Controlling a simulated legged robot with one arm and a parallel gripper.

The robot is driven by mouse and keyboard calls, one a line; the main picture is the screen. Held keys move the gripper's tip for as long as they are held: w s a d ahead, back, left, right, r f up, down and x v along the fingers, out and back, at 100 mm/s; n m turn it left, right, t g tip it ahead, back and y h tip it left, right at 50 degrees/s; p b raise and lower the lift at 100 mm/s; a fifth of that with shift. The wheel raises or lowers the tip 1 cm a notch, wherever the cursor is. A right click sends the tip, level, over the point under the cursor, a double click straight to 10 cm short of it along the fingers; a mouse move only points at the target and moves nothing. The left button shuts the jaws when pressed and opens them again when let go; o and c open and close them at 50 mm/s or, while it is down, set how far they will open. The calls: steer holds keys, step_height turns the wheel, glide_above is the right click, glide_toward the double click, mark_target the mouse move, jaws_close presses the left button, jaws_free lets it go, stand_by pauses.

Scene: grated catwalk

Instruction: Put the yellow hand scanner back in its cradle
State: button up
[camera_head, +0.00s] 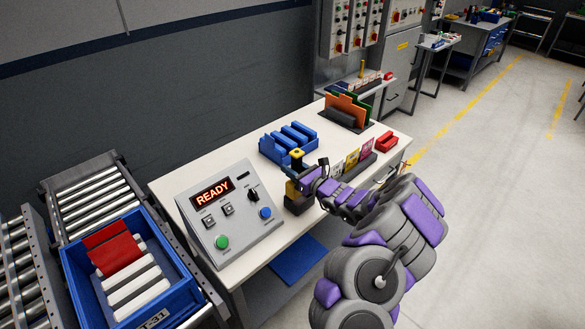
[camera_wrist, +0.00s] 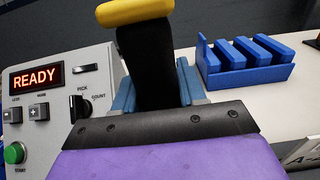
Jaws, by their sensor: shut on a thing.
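The hand scanner has a yellow end (camera_head: 296,153) and a black grip. In the wrist view its yellow end (camera_wrist: 135,12) is at the top and the black grip runs down between my fingers. My gripper (camera_wrist: 155,88) is shut on the black grip. In the head view my gripper (camera_head: 305,183) is over the bench, right of the control box. A dark block (camera_head: 297,205), apparently the cradle, sits just below it, with a yellow patch above. I cannot tell whether the scanner touches it. My purple wrist hides the lower grip in the wrist view.
A control box (camera_head: 228,212) reading READY stands left on the white bench (camera_head: 262,121). A blue rack (camera_head: 288,143) is behind my gripper; coloured packets (camera_head: 352,160) and a red bin (camera_head: 386,141) are right. A blue crate (camera_head: 78,262) sits on rollers at left.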

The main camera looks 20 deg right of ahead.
mark_target(294, 153)
steer(key=shift+d+f+b, duration=0.3)
steer(key=shift+d+f, duration=0.1)
steer(key=shift+f, duration=0.3)
steer(key=shift+a+f, duration=0.2)
steer(key=shift+f, duration=0.1)
steer(key=o, duration=1.6)
steer(key=shift+o, duration=0.2)
steer(key=shift+r, duration=0.1)
steer(key=shift+r+p, duration=1.5)
steer(key=shift+r, duration=2.4)
